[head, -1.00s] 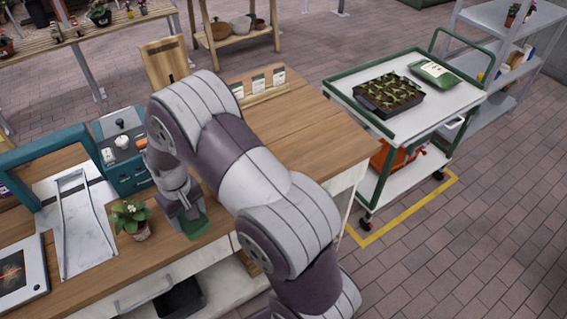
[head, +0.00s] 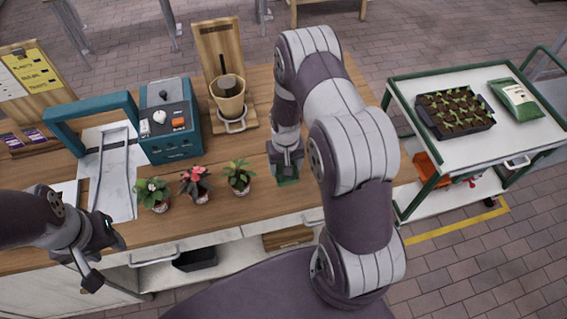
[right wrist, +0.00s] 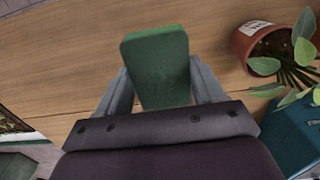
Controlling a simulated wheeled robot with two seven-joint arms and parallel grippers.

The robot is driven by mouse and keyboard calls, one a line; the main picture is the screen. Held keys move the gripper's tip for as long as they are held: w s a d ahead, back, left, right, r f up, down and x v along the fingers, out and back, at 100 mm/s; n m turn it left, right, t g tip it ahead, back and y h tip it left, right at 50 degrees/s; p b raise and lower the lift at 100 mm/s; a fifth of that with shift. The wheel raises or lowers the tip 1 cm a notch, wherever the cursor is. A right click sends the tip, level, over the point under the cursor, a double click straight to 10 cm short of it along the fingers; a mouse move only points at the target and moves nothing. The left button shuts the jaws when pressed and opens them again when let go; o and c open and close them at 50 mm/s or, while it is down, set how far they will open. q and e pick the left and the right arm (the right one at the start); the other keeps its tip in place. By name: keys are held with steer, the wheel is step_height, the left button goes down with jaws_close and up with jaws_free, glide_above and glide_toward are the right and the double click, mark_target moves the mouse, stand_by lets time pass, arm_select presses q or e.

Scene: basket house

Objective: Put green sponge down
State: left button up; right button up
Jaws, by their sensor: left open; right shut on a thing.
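The green sponge (head: 289,181) is held by my right gripper (head: 286,163) over the wooden workbench (head: 250,212), right of the potted plants. In the right wrist view the sponge (right wrist: 158,65) stands out between the fingers of my right gripper (right wrist: 160,92), with bare bench wood behind it. I cannot tell whether the sponge touches the bench. My left gripper (head: 103,262) is open and empty at the lower left, in front of the bench edge.
Three potted plants (head: 195,187) stand left of the sponge; one pot (right wrist: 262,42) is close in the right wrist view. Behind are a teal machine (head: 170,135) and a wooden stand with a pot (head: 229,98). A cart with a seedling tray (head: 455,112) stands right.

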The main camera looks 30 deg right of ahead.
steer(key=shift+w+d+f+p, duration=0.35)
steer(key=shift+w+d+f, duration=0.3)
steer(key=shift+w+f, duration=0.35)
steer(key=f, duration=0.1)
steer(key=f+p, duration=0.1)
steer(key=shift+a+f, duration=0.25)
steer(key=shift+f, duration=0.05)
steer(key=shift+s+a+f, duration=0.15)
steer(key=shift+f, duration=0.25)
steer(key=o, duration=0.9)
steer(key=shift+d, duration=0.2)
arm_select(q)
steer(key=shift+w+d+r, duration=0.15)
steer(key=shift+w+r, duration=0.05)
steer(key=shift+r, duration=0.75)
arm_select(e)
steer(key=shift+o, duration=0.2)
steer(key=shift+a, duration=0.1)
arm_select(q)
steer(key=shift+r, duration=0.1)
